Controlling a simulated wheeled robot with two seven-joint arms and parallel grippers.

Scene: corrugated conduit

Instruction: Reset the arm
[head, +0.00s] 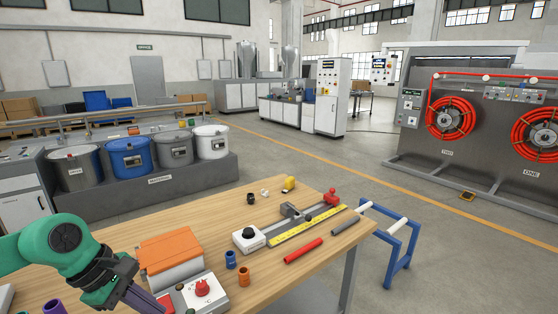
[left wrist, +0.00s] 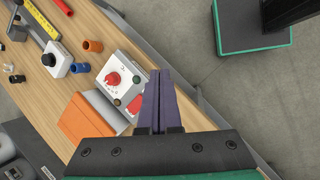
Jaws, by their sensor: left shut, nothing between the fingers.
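My left arm comes in from the left in the head view, green with dark joints. My left gripper (head: 150,299) is at the lower left, over the near edge of the table beside the white control box. In the left wrist view my left gripper (left wrist: 160,85) has its two purple-grey fingers together, with nothing between them. The fingers point past the white control box with a red knob (left wrist: 115,78), which also shows in the head view (head: 204,290). My right gripper is in neither view.
The wooden table (head: 130,226) bears an orange-topped box (head: 170,250), blue (head: 230,259) and orange (head: 243,276) couplings, a measuring fixture with a yellow ruler (head: 310,228), and red (head: 303,251) and grey (head: 345,225) tubes. A blue stand (head: 390,240) is beyond the right edge. Drums stand behind.

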